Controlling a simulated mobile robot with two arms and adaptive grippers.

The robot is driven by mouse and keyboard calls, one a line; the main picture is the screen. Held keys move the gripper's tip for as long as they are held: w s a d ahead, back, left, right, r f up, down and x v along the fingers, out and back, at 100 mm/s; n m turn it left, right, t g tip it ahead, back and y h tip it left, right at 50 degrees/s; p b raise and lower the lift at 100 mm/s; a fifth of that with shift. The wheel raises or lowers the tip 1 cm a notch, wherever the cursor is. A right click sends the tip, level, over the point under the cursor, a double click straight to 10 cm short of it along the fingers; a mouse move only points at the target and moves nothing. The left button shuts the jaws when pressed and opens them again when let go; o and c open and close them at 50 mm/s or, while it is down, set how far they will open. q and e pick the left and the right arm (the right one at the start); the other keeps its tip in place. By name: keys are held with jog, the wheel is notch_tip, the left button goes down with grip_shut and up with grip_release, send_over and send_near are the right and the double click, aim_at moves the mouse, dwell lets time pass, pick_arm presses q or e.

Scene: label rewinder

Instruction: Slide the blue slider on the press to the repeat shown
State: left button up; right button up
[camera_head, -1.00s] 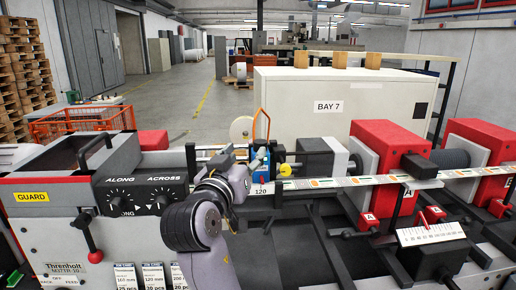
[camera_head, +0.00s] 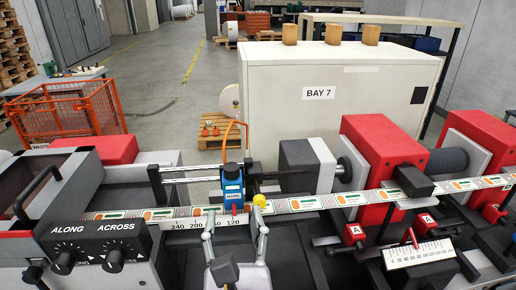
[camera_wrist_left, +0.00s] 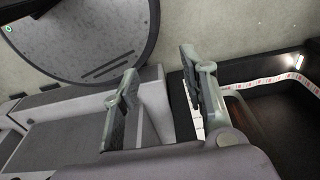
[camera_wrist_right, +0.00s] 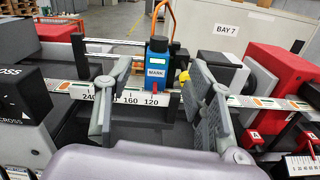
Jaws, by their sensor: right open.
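The blue slider (camera_head: 232,185) sits on the rail of the press. Its red pointer (camera_head: 234,209) is above the 120 end of the white number scale (camera_head: 190,225). The scale reads 240, 200, 160, 120 from left to right. The slider also shows in the right wrist view (camera_wrist_right: 157,62), with the pointer just above 120. My right gripper (camera_head: 235,228) is open and empty in front of the slider, one finger to each side of it in the picture. My left gripper (camera_wrist_left: 160,68) is open and empty in the left wrist view, and away from the slider.
A printed label strip (camera_head: 160,213) runs along the press behind the scale. A yellow ball (camera_head: 259,200) is close to the right finger. Red blocks (camera_head: 378,160) stand to the right, with a white ruler plate (camera_head: 418,252) in front. A black knob panel (camera_head: 95,240) is at left.

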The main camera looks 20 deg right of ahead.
jog(key=n, duration=0.1)
jog(key=b, duration=0.3)
send_near(232, 173)
jog(key=p+x, duration=0.3)
jog(key=x, duration=0.8)
jog(key=shift+w+d, duration=0.1)
jog(key=shift+w, duration=0.3)
jog(key=shift+c, duration=0.2)
grip_shut()
